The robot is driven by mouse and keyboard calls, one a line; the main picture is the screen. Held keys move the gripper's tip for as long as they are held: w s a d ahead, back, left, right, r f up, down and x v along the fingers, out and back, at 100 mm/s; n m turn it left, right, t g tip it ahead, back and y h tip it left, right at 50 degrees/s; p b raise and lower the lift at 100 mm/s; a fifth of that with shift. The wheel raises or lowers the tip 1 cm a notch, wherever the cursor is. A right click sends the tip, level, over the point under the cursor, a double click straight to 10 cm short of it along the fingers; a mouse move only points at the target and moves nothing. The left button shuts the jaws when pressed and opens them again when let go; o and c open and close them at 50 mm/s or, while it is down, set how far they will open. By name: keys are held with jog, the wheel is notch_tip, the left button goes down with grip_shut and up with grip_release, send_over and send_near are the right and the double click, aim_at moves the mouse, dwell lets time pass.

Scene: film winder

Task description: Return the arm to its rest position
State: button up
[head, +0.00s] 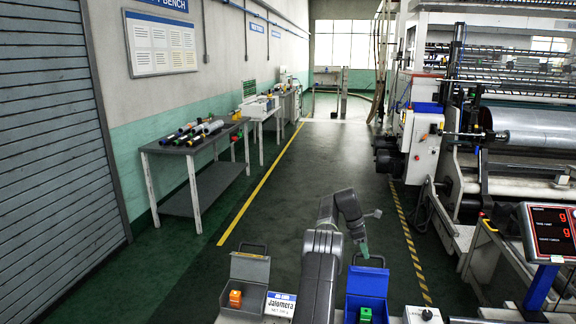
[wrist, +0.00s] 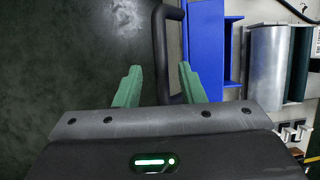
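My arm (head: 320,250) rises at the bottom middle of the head view, bent over at the elbow. My gripper (head: 364,252) hangs down from it, its green fingertips just above the blue box at the front. In the wrist view my gripper (wrist: 160,82) has its two green fingers spread apart with nothing held between them. A dark handle (wrist: 170,50) of the blue box shows beyond and between the fingers; I cannot tell whether they touch it.
A display (head: 551,232) and the winder (head: 425,135) are right. The aisle ahead is clear.

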jog(key=shift+x, duration=1.15)
jog(key=shift+s+d, duration=0.1)
jog(key=shift+r, duration=0.15)
